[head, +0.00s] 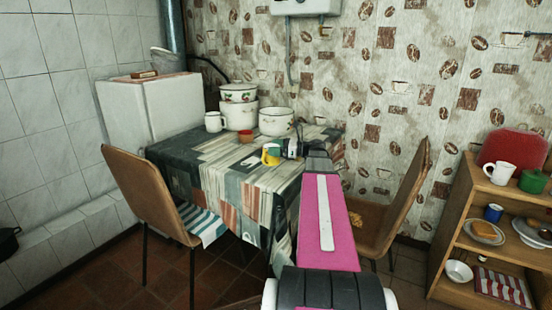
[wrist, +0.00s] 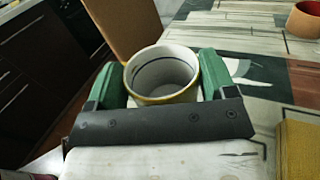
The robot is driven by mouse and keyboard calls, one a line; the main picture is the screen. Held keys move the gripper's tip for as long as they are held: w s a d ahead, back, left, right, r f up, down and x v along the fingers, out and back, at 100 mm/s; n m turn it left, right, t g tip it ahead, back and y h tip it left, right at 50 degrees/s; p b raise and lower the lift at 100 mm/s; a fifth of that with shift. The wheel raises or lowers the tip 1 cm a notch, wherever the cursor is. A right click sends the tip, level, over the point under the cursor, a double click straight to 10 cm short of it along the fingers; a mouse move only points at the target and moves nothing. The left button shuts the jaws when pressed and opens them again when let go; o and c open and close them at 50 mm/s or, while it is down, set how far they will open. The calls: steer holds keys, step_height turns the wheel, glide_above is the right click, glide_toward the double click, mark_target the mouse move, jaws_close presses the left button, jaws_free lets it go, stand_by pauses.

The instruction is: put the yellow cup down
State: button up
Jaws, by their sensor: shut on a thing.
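The yellow cup (head: 268,157) is in my gripper (head: 278,151), at the near part of the cloth-covered table (head: 215,165). In the wrist view the cup (wrist: 163,99) shows a yellow rim and a pale inside, and looks empty. It sits upright or nearly so between the green fingers of my gripper (wrist: 162,76), which are shut on it from both sides. The cup's base is hidden in the wrist view. I cannot tell whether it touches the tablecloth.
A small orange-red bowl (head: 245,136) stands behind the cup. White enamel pots (head: 240,115) and a white mug (head: 213,121) stand farther back. Chairs (head: 150,195) flank the table, and a shelf (head: 465,235) with dishes is at right. The table's left front is clear.

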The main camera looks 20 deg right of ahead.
steer(key=shift+d+f, duration=0.3)
steer(key=shift+f, duration=1.85)
steer(key=shift+f, duration=0.1)
steer(key=o, duration=1)
steer(key=shift+d, duration=0.1)
steer(key=v, duration=1.1)
steer(key=shift+s+d, duration=0.2)
steer(key=shift+d, duration=0.1)
